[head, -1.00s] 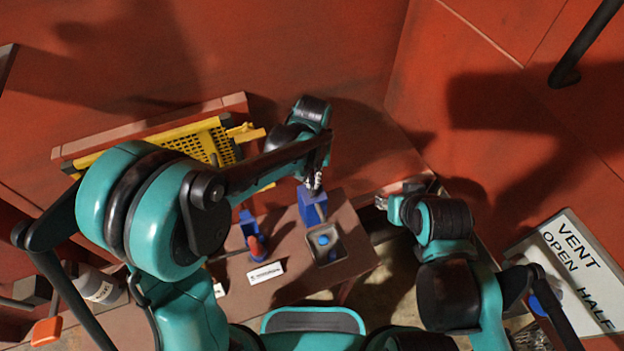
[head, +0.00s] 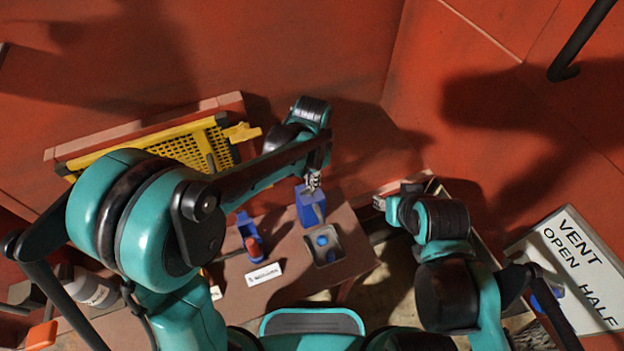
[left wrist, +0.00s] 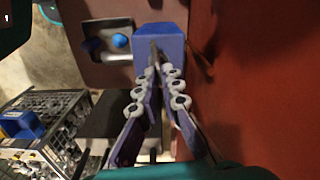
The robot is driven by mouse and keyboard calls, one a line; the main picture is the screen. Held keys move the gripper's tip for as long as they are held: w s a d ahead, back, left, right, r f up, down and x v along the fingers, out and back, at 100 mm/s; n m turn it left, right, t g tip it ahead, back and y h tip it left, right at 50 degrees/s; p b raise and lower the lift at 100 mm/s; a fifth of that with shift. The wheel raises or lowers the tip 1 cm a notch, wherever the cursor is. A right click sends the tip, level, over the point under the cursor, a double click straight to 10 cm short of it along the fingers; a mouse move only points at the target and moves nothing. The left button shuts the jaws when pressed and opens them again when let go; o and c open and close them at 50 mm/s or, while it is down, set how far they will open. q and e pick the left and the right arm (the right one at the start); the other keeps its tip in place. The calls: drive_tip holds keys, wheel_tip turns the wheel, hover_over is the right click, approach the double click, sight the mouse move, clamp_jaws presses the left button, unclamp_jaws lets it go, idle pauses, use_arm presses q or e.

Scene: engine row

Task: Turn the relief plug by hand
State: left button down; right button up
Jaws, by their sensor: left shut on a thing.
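A blue block (head: 310,209) stands on the brown bench top, and it also shows in the left wrist view (left wrist: 160,36). My left gripper (head: 313,183) is at the block's top. In the left wrist view its two fingers (left wrist: 158,62) come together on a small thing at the block. That thing is mostly hidden by the fingertips, and I cannot tell for sure that it is the relief plug. My right gripper (head: 380,203) is right of the bench, apart from the block, and its fingers are too small to read.
A grey tray (head: 338,256) with a round blue piece (head: 321,240) sits in front of the block. A blue holder with a red part (head: 252,246) and a white label (head: 264,274) are to the left. A yellow mesh panel (head: 190,150) stands behind. A vent sign (head: 575,265) is at right.

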use_arm(q)
drive_tip(key=shift+m, duration=1)
drive_tip(key=c, duration=1.7)
unclamp_jaws()
drive_tip(key=shift+r, duration=0.1)
wheel_tip(320, 180, up, 12)
